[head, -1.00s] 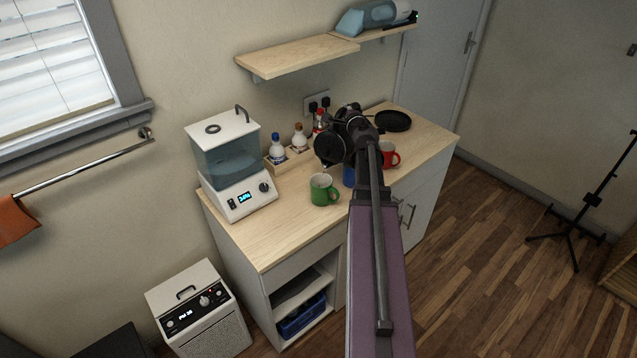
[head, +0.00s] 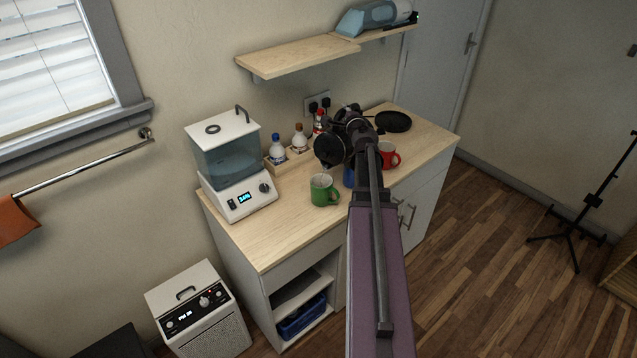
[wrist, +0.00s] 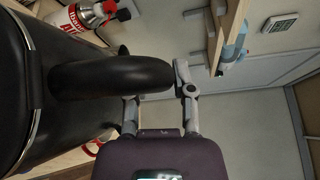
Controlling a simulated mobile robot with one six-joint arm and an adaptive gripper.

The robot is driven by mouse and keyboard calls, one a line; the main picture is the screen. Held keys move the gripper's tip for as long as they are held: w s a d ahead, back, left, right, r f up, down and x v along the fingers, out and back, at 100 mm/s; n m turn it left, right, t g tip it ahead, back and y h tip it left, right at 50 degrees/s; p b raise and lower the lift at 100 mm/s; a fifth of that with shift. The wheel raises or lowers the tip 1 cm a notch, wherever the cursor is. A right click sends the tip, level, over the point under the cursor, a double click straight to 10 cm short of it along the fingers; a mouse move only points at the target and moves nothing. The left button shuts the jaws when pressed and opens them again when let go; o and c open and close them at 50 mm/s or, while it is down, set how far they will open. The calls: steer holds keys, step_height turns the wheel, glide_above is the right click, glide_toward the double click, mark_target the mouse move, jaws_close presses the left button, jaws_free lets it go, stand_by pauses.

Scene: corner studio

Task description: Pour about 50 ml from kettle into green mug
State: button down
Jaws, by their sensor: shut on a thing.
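The black kettle (head: 329,150) is in the air above the worktop, with its lower end over the green mug. It is partly hidden by my arm in the head view. In the wrist view, its dark body (wrist: 85,110) and thick handle (wrist: 110,77) fill the left side. My gripper (wrist: 157,84) is shut on the handle. The green mug (head: 322,192) stands upright on the worktop, just below the kettle, its handle to the right. A small pale patch shows between kettle and mug; I cannot tell whether it is spout or water. The mug's fill level is unclear.
A blue mug (head: 348,178) is partly hidden behind my arm, and a red mug (head: 391,158) stands right of it. A water-tank appliance (head: 238,195) stands left on the worktop (head: 270,236). Bottles (head: 277,150) and a black pan (head: 393,121) are behind. A shelf (head: 295,56) overhangs.

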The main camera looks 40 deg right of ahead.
steer(key=shift+a+f, duration=0.1)
steer(key=shift+a, duration=0.05)
stand_by(0.3)
steer(key=shift+w+d+r+p, duration=0.1)
steer(key=shift+d+r+p, duration=0.25)
steer(key=shift+d, duration=0.25)
steer(key=shift+w+d+r+p, duration=0.2)
steer(key=shift+w+d+p, duration=0.25)
steer(key=shift+d+p, duration=0.1)
steer(key=d+p, duration=0.1)
steer(key=w+d+r+y+p, duration=0.1)
steer(key=d+r+p, duration=0.1)
steer(key=shift+w+m+y, duration=0.3)
steer(key=shift+m, duration=0.1)
steer(key=shift+w+d+r+g+y+p, duration=0.25)
steer(key=shift+w+d+g+y+p, duration=0.1)
steer(key=shift+p, duration=0.2)
steer(key=shift+w+d+r+m+y+p, duration=0.2)
steer(key=shift+w+d+y+p, duration=0.1)
steer(key=shift+d+p, duration=0.2)
steer(key=shift+w+d+r+m+y+p, duration=0.15)
steer(key=shift+d+m+y+p, duration=0.1)
steer(key=shift+d+p, duration=0.2)
